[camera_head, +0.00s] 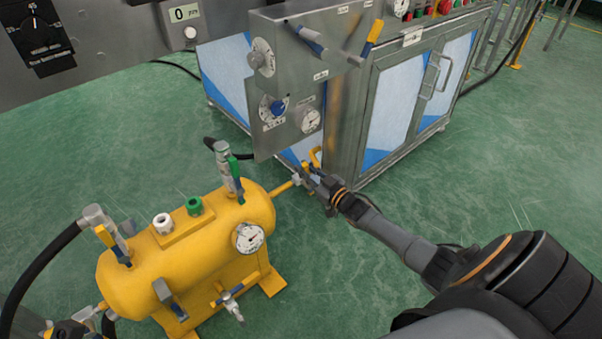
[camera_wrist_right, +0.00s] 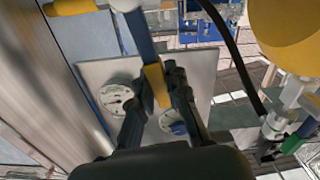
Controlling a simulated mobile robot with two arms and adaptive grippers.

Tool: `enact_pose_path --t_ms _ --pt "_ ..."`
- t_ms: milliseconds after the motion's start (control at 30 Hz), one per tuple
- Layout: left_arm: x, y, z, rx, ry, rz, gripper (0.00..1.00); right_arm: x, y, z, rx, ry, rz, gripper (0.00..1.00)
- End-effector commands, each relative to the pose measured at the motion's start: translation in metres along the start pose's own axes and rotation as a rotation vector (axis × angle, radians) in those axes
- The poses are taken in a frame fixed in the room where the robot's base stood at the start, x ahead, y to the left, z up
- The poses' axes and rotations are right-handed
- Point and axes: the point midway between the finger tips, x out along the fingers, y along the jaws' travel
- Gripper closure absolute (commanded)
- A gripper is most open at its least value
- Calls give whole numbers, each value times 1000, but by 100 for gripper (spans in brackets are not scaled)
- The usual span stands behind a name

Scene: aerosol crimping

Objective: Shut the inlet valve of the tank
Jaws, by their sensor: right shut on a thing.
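The yellow tank (camera_head: 190,255) stands on the floor at lower left in the head view. A pipe leaves its right end and reaches a small valve with a yellow-tipped lever (camera_head: 315,157). My right gripper (camera_head: 318,180) is at this valve, its arm coming in from the lower right. In the right wrist view the two dark fingers (camera_wrist_right: 160,95) are shut on the lever's yellow end (camera_wrist_right: 155,80), with the blue part of the lever (camera_wrist_right: 139,36) beyond. The head view shows the grip only small.
The tank carries a gauge (camera_head: 249,237), other valves with levers, and a black hose (camera_head: 40,270) at left. A steel cabinet (camera_head: 345,100) with dials stands close behind my right gripper. Green floor (camera_head: 340,285) is clear right of the tank.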

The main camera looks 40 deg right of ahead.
Motion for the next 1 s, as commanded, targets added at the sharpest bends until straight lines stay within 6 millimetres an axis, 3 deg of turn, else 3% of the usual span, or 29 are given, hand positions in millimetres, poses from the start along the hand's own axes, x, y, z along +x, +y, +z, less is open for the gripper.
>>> enact_pose_path --t_ms 400,967,1000 --pt "-2 0 1 0 -1 0 60 0 16 2 186 -1 1 100" --pt "-2 0 0 0 0 0 60 0 18 3 216 -2 3 100" --pt "-2 0 0 0 0 0 60 0 18 3 216 -2 3 77"
